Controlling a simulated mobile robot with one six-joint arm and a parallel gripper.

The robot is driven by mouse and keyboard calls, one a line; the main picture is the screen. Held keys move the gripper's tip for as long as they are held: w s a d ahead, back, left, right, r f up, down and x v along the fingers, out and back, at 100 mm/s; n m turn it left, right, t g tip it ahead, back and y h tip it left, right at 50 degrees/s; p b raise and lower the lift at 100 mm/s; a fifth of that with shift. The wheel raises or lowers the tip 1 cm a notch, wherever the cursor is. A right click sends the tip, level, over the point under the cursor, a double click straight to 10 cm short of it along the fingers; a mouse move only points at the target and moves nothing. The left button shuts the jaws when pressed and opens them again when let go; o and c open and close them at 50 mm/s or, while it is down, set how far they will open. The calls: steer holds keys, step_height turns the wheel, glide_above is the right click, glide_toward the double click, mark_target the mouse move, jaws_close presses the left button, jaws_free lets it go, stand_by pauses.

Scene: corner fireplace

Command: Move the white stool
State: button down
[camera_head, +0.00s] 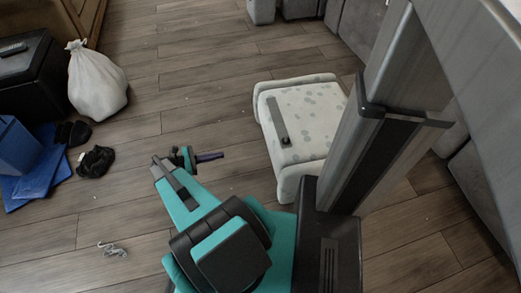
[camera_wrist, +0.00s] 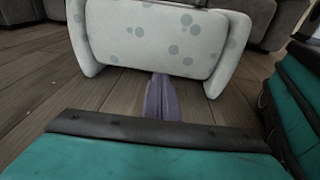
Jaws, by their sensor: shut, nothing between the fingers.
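The white stool (camera_head: 306,117) stands on the wooden floor, right of the middle in the head view, with grey spots on its cover. A small dark object (camera_head: 284,130) lies on its top. In the wrist view the stool's spotted side (camera_wrist: 150,42) fills the upper middle, with a white leg at each side. My gripper (camera_head: 218,156) is left of the stool and points at it, with a gap between. In the wrist view its purple-grey fingers (camera_wrist: 162,98) are together and empty, low before the stool's side.
A white sack (camera_head: 96,82), a black box (camera_head: 28,72), blue items (camera_head: 38,172) and dark cloth (camera_head: 96,161) lie at the left. Crumpled litter (camera_head: 112,249) lies lower left. Grey seating (camera_head: 355,25) stands at the back right. The floor between sack and stool is mostly clear.

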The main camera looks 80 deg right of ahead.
steer(key=s+d+f+g+b, duration=0.2)
steer(key=s+d+f+b, duration=0.1)
steer(key=s+d+b, duration=0.2)
steer(key=shift+d+f+m+y, duration=0.15)
steer(key=shift+d+m+y, duration=0.2)
steer(key=shift+d, duration=0.85)
steer(key=shift+s, duration=0.1)
steer(key=shift+s, duration=0.1)
steer(key=b+x, duration=0.6)
steer(key=x, duration=0.7)
steer(key=shift+s+d, duration=0.25)
steer(key=shift+s, duration=0.05)
